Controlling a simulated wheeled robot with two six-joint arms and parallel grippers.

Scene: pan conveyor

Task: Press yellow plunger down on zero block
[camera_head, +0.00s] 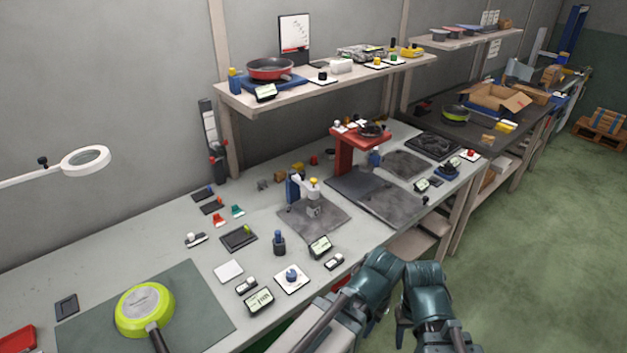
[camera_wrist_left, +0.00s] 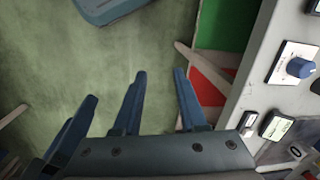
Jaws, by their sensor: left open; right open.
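A small stand (camera_head: 294,187) with a blue column and a white arm stands on a dark grey plate near the middle of the bench. The yellow plunger (camera_head: 313,182) caps the white arm. A small grey metal block (camera_head: 313,210), which looks like the zero block, sits under it; whether they touch is too small to tell. My right gripper (camera_head: 428,326) is open, off the bench's front edge, apart from the stand. My left gripper (camera_wrist_left: 160,72) is open and empty over the floor, its fingers partly hidden in the head view.
A white card with a blue knob (camera_head: 291,277), small displays (camera_head: 258,300) and a green pan (camera_head: 145,308) lie on the front left of the bench. A red press (camera_head: 358,150) stands right of the stand. A shelf (camera_head: 330,88) runs above. Floor before the bench is clear.

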